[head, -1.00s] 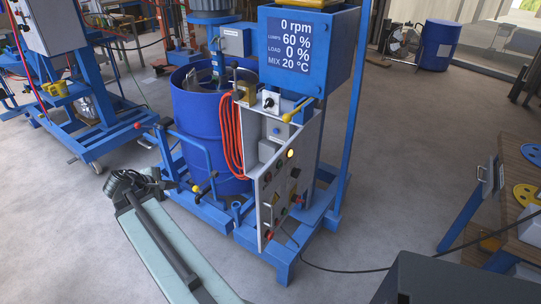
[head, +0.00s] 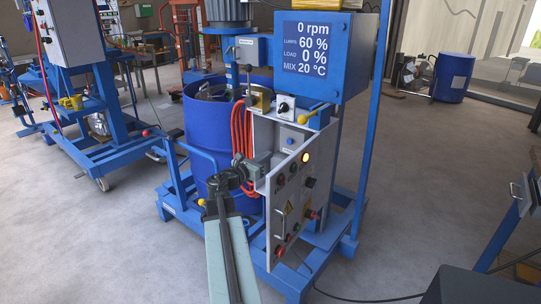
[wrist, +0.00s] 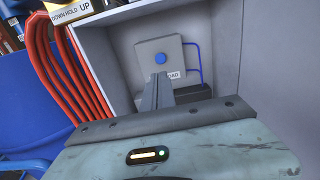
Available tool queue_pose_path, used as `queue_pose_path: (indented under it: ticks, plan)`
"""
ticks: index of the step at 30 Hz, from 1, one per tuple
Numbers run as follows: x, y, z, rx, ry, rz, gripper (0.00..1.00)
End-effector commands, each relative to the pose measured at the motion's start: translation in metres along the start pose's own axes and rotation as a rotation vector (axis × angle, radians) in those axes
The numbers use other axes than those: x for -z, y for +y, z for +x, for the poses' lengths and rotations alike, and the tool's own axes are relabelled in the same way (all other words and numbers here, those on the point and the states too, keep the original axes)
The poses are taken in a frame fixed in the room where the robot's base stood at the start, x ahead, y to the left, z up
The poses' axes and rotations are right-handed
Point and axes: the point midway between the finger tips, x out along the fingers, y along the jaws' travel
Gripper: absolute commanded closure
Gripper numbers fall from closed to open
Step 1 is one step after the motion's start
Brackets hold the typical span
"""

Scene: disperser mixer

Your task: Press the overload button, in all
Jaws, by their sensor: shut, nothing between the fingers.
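The overload button is a round blue button (wrist: 160,58) on a grey box (wrist: 178,49) inside the open control cabinet, in the wrist view. A partly hidden label sits below it. In the head view the blue button (head: 290,141) shows on the same box. My gripper (wrist: 158,80) is shut and empty. Its narrow tips point into the cabinet, just below the button in the wrist view. Whether they touch anything cannot be told. In the head view my gripper (head: 262,161) is at the cabinet's left side.
The cabinet door (head: 290,202) stands open, with several buttons and a lit yellow lamp (head: 305,157). Orange hose (head: 240,130) hangs left of the cabinet, by the blue drum (head: 198,125). A display (head: 310,50) reads 0 rpm.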

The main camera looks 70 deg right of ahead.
Motion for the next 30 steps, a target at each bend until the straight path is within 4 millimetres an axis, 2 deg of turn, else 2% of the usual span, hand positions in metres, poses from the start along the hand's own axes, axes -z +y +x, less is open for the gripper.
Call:
queue_pose_path:
  ticks: [1, 9, 15, 21, 30]
  plan:
    - [0.000, 0.002, 0.013, 0.002, 0.000, 0.000, 1.00]
    - [0.000, 0.002, 0.073, 0.002, 0.001, 0.001, 1.00]
    - [0.000, 0.001, 0.105, 0.002, 0.001, 0.001, 1.00]
    - [0.000, 0.001, 0.116, 0.000, 0.001, 0.001, 1.00]
    - [0.000, 0.000, 0.117, 0.000, 0.001, 0.001, 1.00]
